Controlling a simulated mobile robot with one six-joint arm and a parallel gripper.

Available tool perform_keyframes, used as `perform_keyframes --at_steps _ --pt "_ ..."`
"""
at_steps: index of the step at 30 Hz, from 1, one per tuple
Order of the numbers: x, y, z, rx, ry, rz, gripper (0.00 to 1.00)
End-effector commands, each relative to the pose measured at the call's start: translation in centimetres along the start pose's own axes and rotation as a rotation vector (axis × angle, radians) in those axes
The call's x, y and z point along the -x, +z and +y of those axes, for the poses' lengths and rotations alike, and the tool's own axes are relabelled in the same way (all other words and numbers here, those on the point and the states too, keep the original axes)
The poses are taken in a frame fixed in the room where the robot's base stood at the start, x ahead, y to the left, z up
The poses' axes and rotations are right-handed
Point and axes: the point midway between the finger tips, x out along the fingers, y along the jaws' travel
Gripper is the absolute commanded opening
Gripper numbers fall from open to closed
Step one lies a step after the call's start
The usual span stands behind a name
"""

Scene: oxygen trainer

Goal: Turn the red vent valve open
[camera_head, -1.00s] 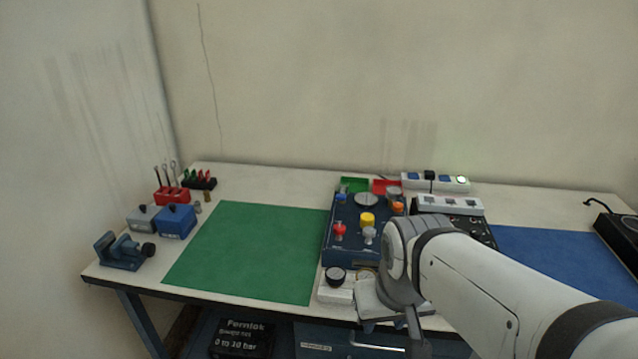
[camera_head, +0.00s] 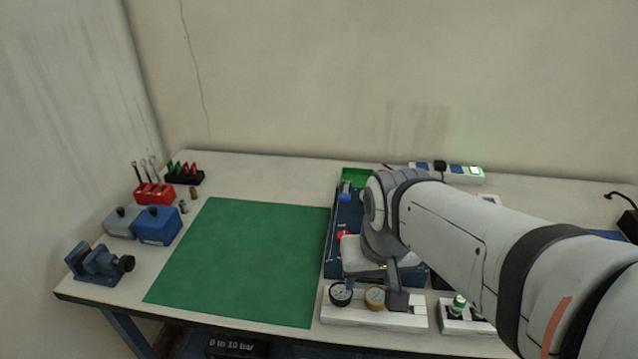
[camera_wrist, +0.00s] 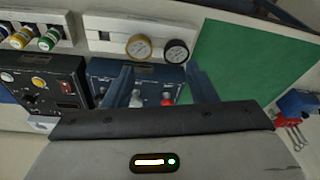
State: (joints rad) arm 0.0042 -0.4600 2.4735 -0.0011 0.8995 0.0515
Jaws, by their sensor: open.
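No contact with the valve shows.
Two round gauges, one black (camera_head: 340,294) and one brass-rimmed (camera_head: 375,297), sit on a white block at the panel's front. A green mat (camera_head: 240,262) lies left, clear. A black control box (camera_wrist: 42,85) and coloured cylinders (camera_wrist: 47,39) show in the wrist view.

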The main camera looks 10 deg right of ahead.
Motion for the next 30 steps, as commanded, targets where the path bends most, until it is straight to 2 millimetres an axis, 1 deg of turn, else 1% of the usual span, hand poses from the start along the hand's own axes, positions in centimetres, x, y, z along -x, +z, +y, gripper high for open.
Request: perform_keyframes --at_steps 1,2,3,5,7,9,12,15,18,21,25,30 --pt "0.5 -1.1 0.1 -0.034 -0.001 -0.015 0.52" --pt "0.6 -1.9 0.1 -0.068 0.0 -0.023 0.52" --pt "0.7 -3.1 0.1 -0.124 0.002 -0.036 0.52" --pt "0.8 -5.0 0.1 -0.22 0.008 -0.058 0.52" --pt "0.6 -7.6 0.0 -0.345 0.019 -0.085 0.52" --pt "0.1 -10.0 0.0 -0.469 0.032 -0.11 0.52" --pt "-1.1 -13.1 -0.1 -0.639 0.055 -0.143 0.52" --pt "-2.5 -15.7 -0.2 -0.787 0.08 -0.168 0.52" --pt "-3.8 -17.5 -0.2 -0.903 0.102 -0.186 0.52" --pt "-4.8 -18.6 -0.2 -0.982 0.118 -0.197 0.52" --pt "-5.8 -19.2 -0.2 -1.03 0.128 -0.202 0.52" --pt "-7.7 -18.7 -0.2 -1.039 0.132 -0.206 0.52"
